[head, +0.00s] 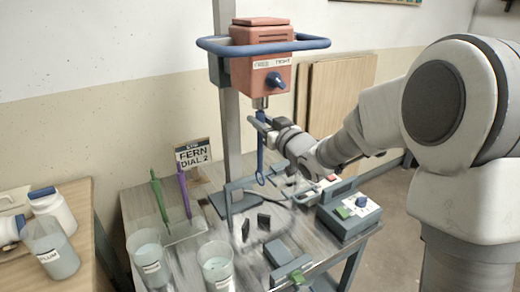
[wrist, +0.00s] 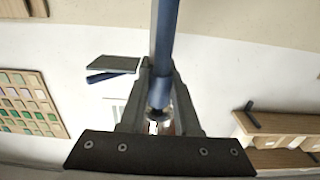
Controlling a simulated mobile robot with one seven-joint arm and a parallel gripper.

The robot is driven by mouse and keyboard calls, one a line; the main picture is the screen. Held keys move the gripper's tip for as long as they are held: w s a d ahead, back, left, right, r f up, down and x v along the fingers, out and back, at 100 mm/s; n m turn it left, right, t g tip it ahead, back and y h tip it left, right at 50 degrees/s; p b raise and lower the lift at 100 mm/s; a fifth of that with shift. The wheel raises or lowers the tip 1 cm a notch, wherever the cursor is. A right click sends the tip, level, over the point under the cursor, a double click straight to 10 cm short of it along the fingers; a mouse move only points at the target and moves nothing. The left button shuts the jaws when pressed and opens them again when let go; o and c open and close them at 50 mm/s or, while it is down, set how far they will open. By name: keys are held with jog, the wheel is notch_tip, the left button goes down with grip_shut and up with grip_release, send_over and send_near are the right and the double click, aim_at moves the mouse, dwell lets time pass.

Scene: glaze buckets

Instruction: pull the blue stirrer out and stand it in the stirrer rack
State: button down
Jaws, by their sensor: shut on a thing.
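The blue stirrer (head: 261,160) hangs upright below the chuck (head: 260,102) of the red mixer head (head: 262,62), with a loop at its lower end. My gripper (head: 263,124) is shut on its upper part. In the wrist view the blue shaft (wrist: 165,35) runs between my fingers (wrist: 159,100) towards a silver piece and a bit of red beyond. I cannot tell whether the shaft's top is still inside the chuck. The stirrer rack (head: 188,229) is on the table at left, with a green stirrer (head: 159,196) and a purple stirrer (head: 184,193) standing in it.
A FERN DIAL 2 sign (head: 193,155) stands behind the rack. Glaze buckets (head: 148,258) (head: 216,267) stand in front. A control box (head: 349,210) is at right.

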jog(key=shift+f+b, duration=0.55)
dwell(0.4)
notch_tip(320, 180, down, 2)
jog(key=b, duration=0.2)
jog(key=shift+f+b, duration=0.25)
jog(key=shift+b, duration=0.05)
dwell(0.3)
jog(key=v, duration=1.1)
dwell(1.2)
